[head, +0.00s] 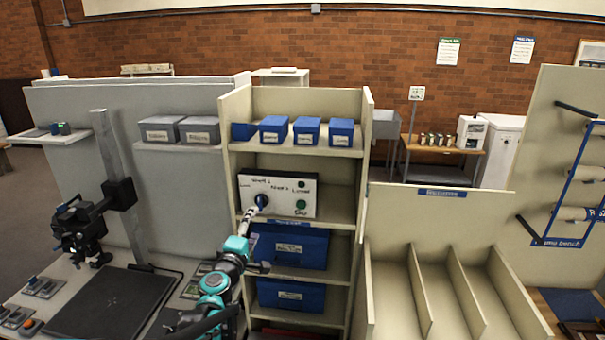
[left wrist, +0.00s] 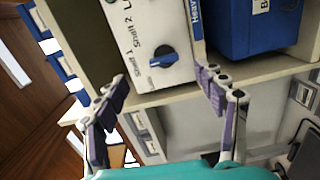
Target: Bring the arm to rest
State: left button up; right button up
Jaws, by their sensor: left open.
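My left arm (head: 215,283), teal and white, rises from the bottom of the head view. Its left gripper (head: 251,214) is in front of the white control panel (head: 290,190) on the shelf unit. In the left wrist view the same gripper (left wrist: 162,82) is open, its two purple-padded fingers wide apart with nothing between them. The panel's dark blue knob (left wrist: 161,57) lies just beyond the fingertips, apart from them in the picture. The knob also shows in the head view (head: 262,201), partly behind the gripper. My right gripper is not in view.
Blue boxes (head: 290,248) fill the shelves below the panel; smaller blue boxes (head: 307,130) stand above. Grey boxes (head: 200,130) sit on a ledge to the left. A bench with a black mat (head: 110,303) and stand is at left. An empty divided rack (head: 395,300) is at right.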

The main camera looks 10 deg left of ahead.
pick_arm(q)
jog(key=s+d+f+m+g+h, duration=0.1)
jog(key=s+d+m+g+h, duration=0.15)
jog(key=s+d+m, duration=0.5)
jog(key=s+d+f+m+g+h, duration=0.1)
jog(key=s+d+m+g, duration=0.25)
jog(key=s, duration=0.75)
jog(key=s+a+f+m+g+y, duration=0.2)
jog(key=s+f, duration=0.3)
jog(key=s, duration=0.4)
jog(key=s+a+f+m+g+y, duration=0.2)
jog(key=s+a+f+m, duration=0.1)
jog(key=s, duration=0.5)
notch_tip(320, 180, down, 2)
jog(key=shift+s+a+f+m+g+y, duration=0.2)
jog(key=shift+s+a+m+g+y, duration=0.1)
jog(key=shift+s+a+g+y, duration=0.15)
